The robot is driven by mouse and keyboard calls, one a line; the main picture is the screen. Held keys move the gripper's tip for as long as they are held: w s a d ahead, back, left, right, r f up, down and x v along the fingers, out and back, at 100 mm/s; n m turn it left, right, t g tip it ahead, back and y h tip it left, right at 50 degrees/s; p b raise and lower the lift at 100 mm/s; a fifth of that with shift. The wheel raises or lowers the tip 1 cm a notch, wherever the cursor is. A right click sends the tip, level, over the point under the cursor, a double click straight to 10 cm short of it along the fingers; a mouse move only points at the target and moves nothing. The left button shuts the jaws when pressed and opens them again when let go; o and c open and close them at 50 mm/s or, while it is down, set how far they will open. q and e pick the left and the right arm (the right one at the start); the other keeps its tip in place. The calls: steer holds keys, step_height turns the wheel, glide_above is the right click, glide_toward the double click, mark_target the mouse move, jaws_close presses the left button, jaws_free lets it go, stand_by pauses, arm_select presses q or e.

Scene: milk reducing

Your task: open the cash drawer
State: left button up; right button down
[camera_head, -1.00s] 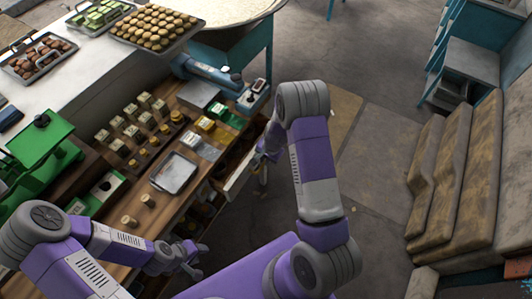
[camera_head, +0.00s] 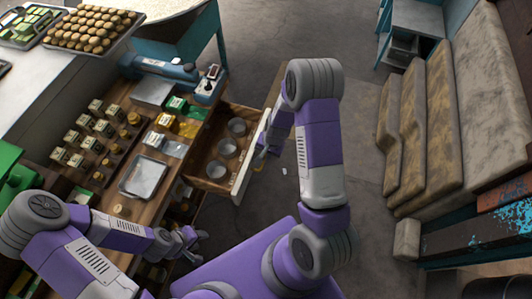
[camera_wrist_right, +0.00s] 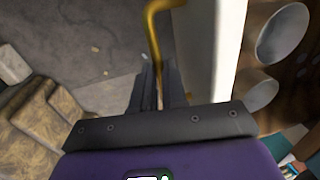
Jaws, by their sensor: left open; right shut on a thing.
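The cash drawer (camera_head: 205,172) is pulled out from under the counter, and several round metal cups show inside it. Its pale front panel (camera_head: 249,165) faces the floor side; the panel also shows in the right wrist view (camera_wrist_right: 226,50). My right gripper (camera_head: 264,152) is at the outer face of the panel. In the right wrist view its fingers (camera_wrist_right: 157,88) are shut on the brass handle (camera_wrist_right: 152,35). My left gripper (camera_head: 198,243) is open and empty, low by the counter's front edge, apart from the drawer.
The wooden counter (camera_head: 99,184) holds a metal tray (camera_head: 143,177), several small boxes and a blue device (camera_head: 157,67). The floor between is mostly clear.

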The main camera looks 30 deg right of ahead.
steer(key=c, duration=1.2)
jaws_free()
steer(key=shift+o, duration=0.2)
steer(key=shift+r, duration=0.1)
step_height(320, 180, up, 7)
steer(key=s+d+p, duration=0.1)
steer(key=shift+r, duration=0.15)
